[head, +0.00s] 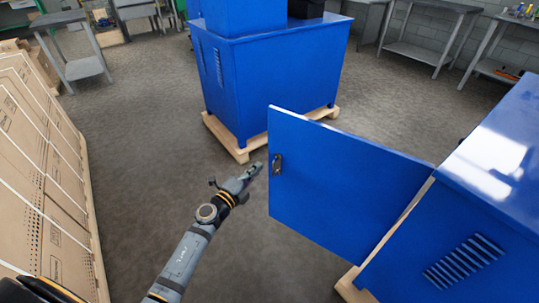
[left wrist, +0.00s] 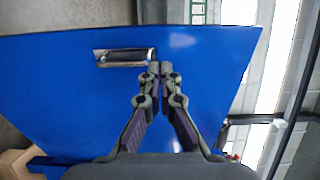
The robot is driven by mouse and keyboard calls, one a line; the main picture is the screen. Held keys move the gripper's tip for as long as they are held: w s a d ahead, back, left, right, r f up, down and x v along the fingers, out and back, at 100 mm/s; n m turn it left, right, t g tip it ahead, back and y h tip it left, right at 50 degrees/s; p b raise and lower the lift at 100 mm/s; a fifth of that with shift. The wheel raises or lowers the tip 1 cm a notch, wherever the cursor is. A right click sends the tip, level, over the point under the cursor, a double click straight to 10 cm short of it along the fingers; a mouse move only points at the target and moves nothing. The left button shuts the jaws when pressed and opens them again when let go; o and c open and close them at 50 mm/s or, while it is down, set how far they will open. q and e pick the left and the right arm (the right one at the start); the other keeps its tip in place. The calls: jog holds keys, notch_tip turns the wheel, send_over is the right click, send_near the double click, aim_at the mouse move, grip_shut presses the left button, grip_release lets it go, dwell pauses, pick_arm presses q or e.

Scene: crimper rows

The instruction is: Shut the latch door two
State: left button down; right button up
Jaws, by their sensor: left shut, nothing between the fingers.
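The blue latch door (head: 340,175) stands swung open from the blue cabinet at the right of the head view. My left gripper (head: 256,168) is shut and empty, just left of that edge in the head view. In the left wrist view the door (left wrist: 75,75) fills much of the picture, with its shiny latch handle (left wrist: 125,57) left of my shut fingertips (left wrist: 160,68). I cannot tell whether the fingertips touch the door. My right gripper is not in view.
The blue cabinet (head: 470,235) with vent slots stands on a wooden pallet at the right. Another blue cabinet (head: 270,75) on a pallet stands behind the door. Strapped cardboard boxes (head: 40,180) line the left. Grey floor (head: 150,130) between is clear.

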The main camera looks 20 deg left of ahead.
aim_at(274, 150)
pick_arm(q)
jog(key=b+x, duration=0.1)
jog(key=x, duration=0.5)
jog(key=shift+w+f, duration=0.1)
jog(key=shift+w, duration=0.25)
jog(key=shift+x, duration=0.75)
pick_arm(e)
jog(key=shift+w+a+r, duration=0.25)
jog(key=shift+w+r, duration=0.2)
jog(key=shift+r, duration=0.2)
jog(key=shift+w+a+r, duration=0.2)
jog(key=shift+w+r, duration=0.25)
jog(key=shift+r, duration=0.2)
